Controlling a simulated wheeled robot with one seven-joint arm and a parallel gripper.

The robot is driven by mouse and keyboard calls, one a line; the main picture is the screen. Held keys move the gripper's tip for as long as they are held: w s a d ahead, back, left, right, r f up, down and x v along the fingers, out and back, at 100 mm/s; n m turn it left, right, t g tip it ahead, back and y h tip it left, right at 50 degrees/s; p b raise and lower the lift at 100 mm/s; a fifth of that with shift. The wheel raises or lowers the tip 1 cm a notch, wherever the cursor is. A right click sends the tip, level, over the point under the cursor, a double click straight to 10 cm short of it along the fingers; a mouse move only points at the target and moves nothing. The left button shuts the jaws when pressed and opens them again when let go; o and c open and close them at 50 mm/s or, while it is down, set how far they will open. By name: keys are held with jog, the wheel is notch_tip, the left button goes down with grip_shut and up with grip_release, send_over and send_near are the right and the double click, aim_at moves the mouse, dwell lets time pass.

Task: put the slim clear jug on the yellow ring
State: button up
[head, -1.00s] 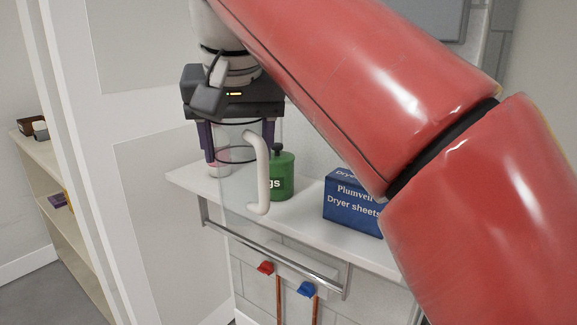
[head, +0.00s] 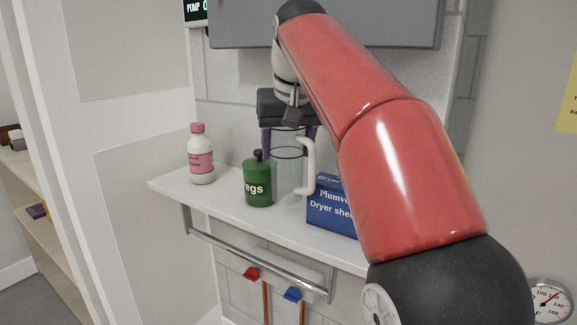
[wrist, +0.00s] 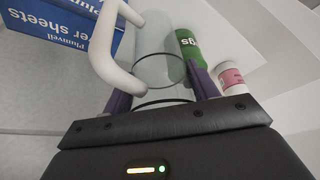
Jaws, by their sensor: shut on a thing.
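The slim clear jug (head: 288,172), with a dark rim line and a white handle (head: 309,168), is upright below my gripper (head: 289,140). The gripper's purple fingers are shut on its upper part from both sides. In the wrist view the jug (wrist: 160,40) runs away from my gripper (wrist: 160,90), with its handle on the left. The jug appears between the green tin and the blue box in the head view; I cannot tell whether its base touches the shelf. No yellow ring shows in either view.
The white shelf (head: 225,212) holds a green tin (head: 258,183), a pink-labelled white bottle (head: 201,160) and a blue dryer-sheets box (head: 333,212). A metal rail (head: 255,257) runs below its front edge. A grey cabinet (head: 325,25) hangs above. The box also shows in the wrist view (wrist: 65,30).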

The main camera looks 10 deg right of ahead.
aim_at(288, 162)
notch_tip(288, 162, down, 3)
jog(key=shift+b, duration=0.5)
jog(key=shift+w+d+f, duration=0.1)
jog(key=shift+f, duration=0.15)
jog(key=shift+f, duration=0.1)
jog(key=o, duration=1.1)
